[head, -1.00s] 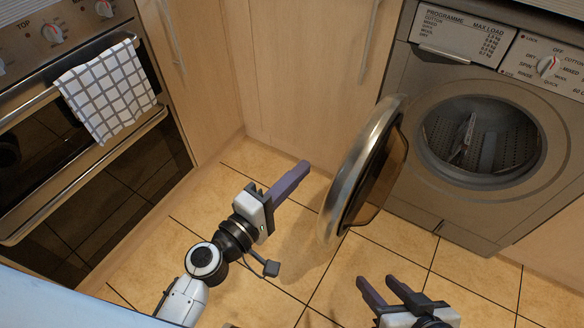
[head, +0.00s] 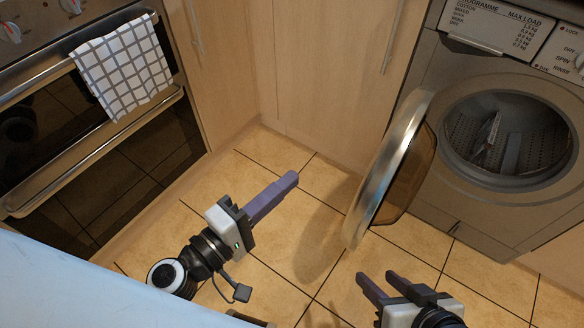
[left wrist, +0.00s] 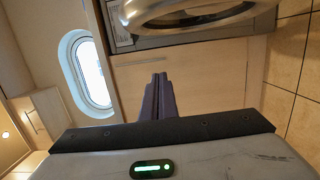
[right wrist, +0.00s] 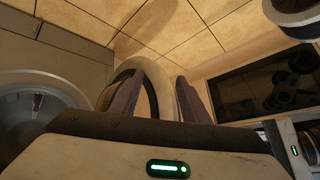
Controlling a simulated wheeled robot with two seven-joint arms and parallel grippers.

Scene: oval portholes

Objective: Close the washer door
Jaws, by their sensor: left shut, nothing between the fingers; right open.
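The washer (head: 440,115) stands at the right in the head view, with its drum opening (head: 508,140) uncovered. Its round door (head: 392,165), a silver ring with a dark glass, stands swung wide open to the left. My left gripper (head: 292,178) is shut and empty, to the left of the door and apart from it. The door's rim also shows at the top of the left wrist view (left wrist: 190,18). My right gripper (head: 378,277) is open and empty, below the door in the picture. The door (right wrist: 150,85) shows beyond its fingers in the right wrist view.
An oven (head: 110,150) with a checked towel (head: 122,65) on its handle is at the left. Wooden cupboards (head: 310,70) stand between oven and washer. The tiled floor (head: 310,225) around the grippers is clear.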

